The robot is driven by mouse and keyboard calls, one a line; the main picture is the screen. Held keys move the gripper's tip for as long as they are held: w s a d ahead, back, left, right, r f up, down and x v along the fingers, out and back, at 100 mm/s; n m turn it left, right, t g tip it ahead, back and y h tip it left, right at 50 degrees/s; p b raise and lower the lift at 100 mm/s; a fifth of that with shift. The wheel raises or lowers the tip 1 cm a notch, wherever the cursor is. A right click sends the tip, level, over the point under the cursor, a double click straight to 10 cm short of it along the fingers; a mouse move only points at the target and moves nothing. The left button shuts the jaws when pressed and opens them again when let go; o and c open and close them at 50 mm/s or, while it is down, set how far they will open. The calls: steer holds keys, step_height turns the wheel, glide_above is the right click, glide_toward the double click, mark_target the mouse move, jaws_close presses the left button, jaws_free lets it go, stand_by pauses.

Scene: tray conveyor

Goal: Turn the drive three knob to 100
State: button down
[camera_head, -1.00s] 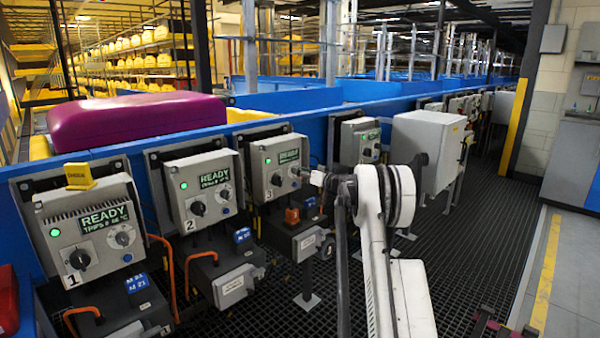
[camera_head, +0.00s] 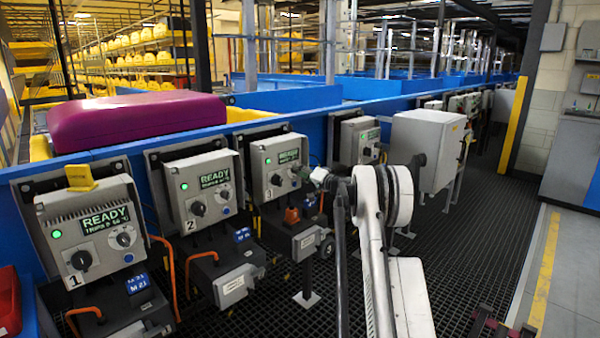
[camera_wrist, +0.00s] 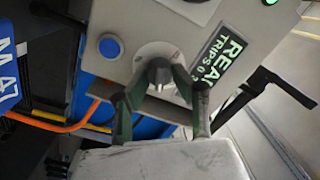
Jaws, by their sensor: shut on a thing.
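The drive three box (camera_head: 261,184) is grey, with a lit green light and a READY display (camera_head: 289,156). Its dial knob (camera_wrist: 158,72) is small and dark grey, on a round pale plate beside a blue button (camera_wrist: 110,46) in the wrist view. My gripper (camera_wrist: 160,80) is shut on this knob, one dark finger on each side. In the head view my gripper (camera_head: 305,173) reaches the right side of the box front and covers part of the dial. The scale marks and the knob's setting cannot be read. A second black knob (camera_head: 276,180) sits left of the dial.
Drive two (camera_head: 198,192) and drive one (camera_head: 90,235) stand to the left, both showing READY. An orange cable (camera_wrist: 60,124) and a blue motor label (camera_wrist: 8,62) lie near my gripper. A larger grey cabinet (camera_head: 425,150) stands right. The grated floor is open in front.

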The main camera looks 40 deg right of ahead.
stand_by(0.3)
steer(key=c, duration=1.4)
jaws_free()
steer(key=shift+s, duration=0.1)
steer(key=s, duration=0.4)
steer(key=s+d, duration=0.1)
steer(key=s, duration=0.6)
steer(key=shift+s+d+f, duration=0.25)
steer(key=shift+s, duration=0.15)
